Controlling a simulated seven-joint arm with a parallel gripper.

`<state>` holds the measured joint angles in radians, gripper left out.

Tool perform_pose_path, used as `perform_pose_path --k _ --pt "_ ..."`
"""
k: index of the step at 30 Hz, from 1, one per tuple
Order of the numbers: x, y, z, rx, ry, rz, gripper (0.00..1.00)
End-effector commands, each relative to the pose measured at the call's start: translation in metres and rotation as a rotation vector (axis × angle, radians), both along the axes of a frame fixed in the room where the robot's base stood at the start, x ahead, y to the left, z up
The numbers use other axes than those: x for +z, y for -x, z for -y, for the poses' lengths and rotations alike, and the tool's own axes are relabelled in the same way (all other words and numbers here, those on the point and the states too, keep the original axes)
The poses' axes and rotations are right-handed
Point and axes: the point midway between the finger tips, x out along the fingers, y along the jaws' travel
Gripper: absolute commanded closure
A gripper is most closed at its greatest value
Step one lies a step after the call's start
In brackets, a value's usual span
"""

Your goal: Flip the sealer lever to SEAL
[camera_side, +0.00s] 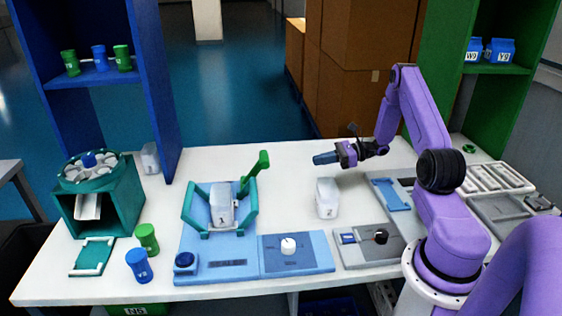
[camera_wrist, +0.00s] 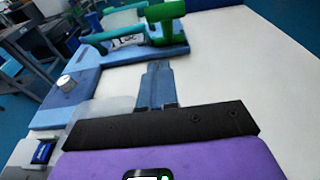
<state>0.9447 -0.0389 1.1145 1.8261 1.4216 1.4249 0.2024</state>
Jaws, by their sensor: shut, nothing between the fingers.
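The sealer is a light blue base (camera_side: 205,262) with a teal frame (camera_side: 191,212). Its green lever (camera_side: 258,168) stands up at the frame's back right, tilted to the right, with a crosswise grip on top. The lever (camera_wrist: 165,14) also shows at the top of the wrist view. A white container (camera_side: 222,210) marked 1 sits inside the frame. My gripper (camera_side: 324,158) is shut and empty, in the air to the right of the lever and apart from it. Its blue fingers (camera_wrist: 156,84) point toward the sealer in the wrist view. The SEAL marking is not readable.
A white container (camera_side: 327,199) stands on the table (camera_side: 300,222) below my gripper. A white knob (camera_side: 288,246) sits on the blue panel at the front. Green (camera_side: 147,238) and blue (camera_side: 138,265) cups stand to the left. The table behind the sealer is clear.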

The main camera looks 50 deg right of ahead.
Motion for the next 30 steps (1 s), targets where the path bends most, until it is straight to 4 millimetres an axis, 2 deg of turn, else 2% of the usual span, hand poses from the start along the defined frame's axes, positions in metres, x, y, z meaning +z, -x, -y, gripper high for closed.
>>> perform_pose_path --k 8,13,28,30 --pt "0.0 -0.001 -0.001 0.002 0.001 0.0 1.0" --pt "-0.002 -0.009 -0.01 0.007 0.0 -0.002 1.0" --pt "-0.018 -0.07 -0.073 0.009 0.002 0.0 1.0" --pt "-0.011 -0.077 -0.078 0.007 0.003 0.002 1.0"
